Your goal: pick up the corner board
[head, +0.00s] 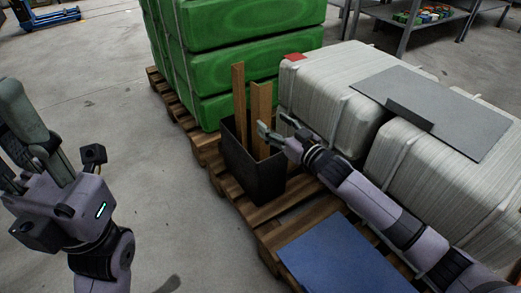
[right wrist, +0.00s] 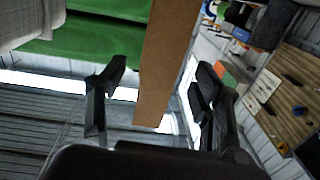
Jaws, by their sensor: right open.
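Two tall brown corner boards stand in a black bin in the head view, a left one (head: 238,95) and a right one (head: 260,108). The black bin (head: 255,175) stands on a wooden pallet. My right gripper (head: 273,125) is open beside the right board, just above the bin's rim. In the right wrist view a brown board (right wrist: 168,65) shows between the spread fingers (right wrist: 160,75); whether they touch it cannot be told. My left gripper (head: 22,130) is at the left edge, far from the boards; its opening is unclear. The boards' lower ends are hidden in the bin.
Green wrapped bales (head: 250,60) stand behind the bin. White wrapped bales (head: 335,75) with a grey sheet (head: 440,100) on top are to the right. A blue panel (head: 340,262) lies in front. The floor (head: 150,170) left of the pallet is clear.

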